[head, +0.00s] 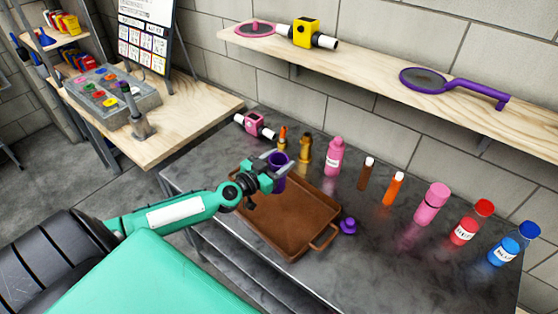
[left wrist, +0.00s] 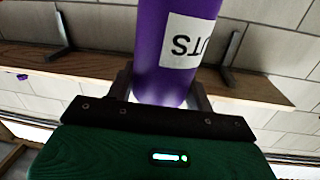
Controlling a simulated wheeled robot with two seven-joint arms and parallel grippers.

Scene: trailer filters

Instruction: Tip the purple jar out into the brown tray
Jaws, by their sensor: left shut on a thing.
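The purple jar (head: 279,184) is held in my left gripper (head: 277,171) over the back left corner of the brown tray (head: 291,216). The jar looks roughly upright, with its rim up. In the left wrist view the purple jar (left wrist: 165,75) stands between the fingers, its white label inverted in the picture. I cannot see into the jar. The tray's visible floor looks bare. My right gripper is not in view.
A purple lid (head: 348,226) lies on the grey table right of the tray. A pink bottle (head: 334,156), small brown and orange bottles and several other jars stand behind and to the right. A wooden shelf (head: 376,80) runs along the wall above.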

